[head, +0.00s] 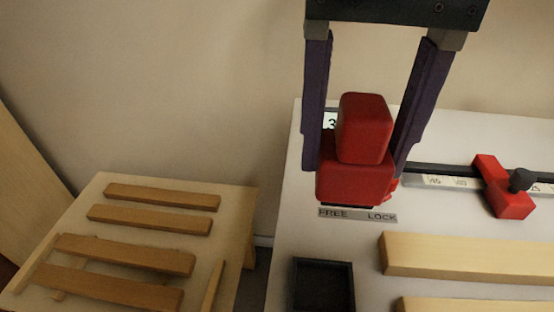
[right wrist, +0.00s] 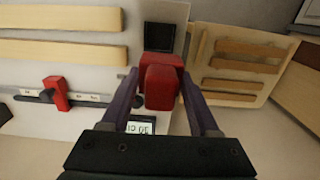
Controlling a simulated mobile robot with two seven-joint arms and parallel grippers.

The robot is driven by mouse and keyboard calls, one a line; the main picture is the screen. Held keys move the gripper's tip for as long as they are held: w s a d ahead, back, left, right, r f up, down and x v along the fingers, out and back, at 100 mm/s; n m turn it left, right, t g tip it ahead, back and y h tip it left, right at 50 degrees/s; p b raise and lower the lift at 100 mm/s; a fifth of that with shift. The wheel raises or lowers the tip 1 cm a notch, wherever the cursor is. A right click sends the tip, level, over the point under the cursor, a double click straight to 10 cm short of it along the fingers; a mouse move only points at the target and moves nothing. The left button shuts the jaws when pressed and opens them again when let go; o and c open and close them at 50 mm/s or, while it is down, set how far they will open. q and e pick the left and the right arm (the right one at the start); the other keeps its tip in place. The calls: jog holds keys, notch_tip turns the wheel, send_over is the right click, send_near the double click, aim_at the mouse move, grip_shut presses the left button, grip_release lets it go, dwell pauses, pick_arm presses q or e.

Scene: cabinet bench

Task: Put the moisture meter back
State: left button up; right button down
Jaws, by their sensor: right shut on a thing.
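My right gripper (head: 355,168) comes down from the top of the head view, its purple fingers on both sides of a red two-part block (head: 355,181). It is shut on the wider lower part; a smaller rounded red part stands on top. The right gripper (right wrist: 160,76) and red block (right wrist: 160,88) also show in the right wrist view. I cannot tell for sure whether this block is the moisture meter; no other clear meter shows. It is just behind a "FREE LOCK" label (head: 357,215). Whether it touches the bench is hidden. My left gripper is out of view.
An empty black square tray (head: 323,260) lies in front of the label. A digital display (right wrist: 140,127) is partly hidden by the gripper. A red slider (head: 503,187) sits on a scaled rail. Wooden boards (head: 470,255) lie right; a slatted wooden stand (head: 235,195) is left.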

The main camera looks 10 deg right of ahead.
notch_tip(320, 180, down, 17)
jog(key=b, duration=0.2)
jog(key=shift+d+b, duration=0.15)
jog(key=shift+b, duration=0.15)
jog(key=shift+f, duration=0.25)
jog(key=shift+f, duration=0.35)
jog(key=shift+c, duration=0.6)
grip_release()
jog(key=shift+r, duration=0.1)
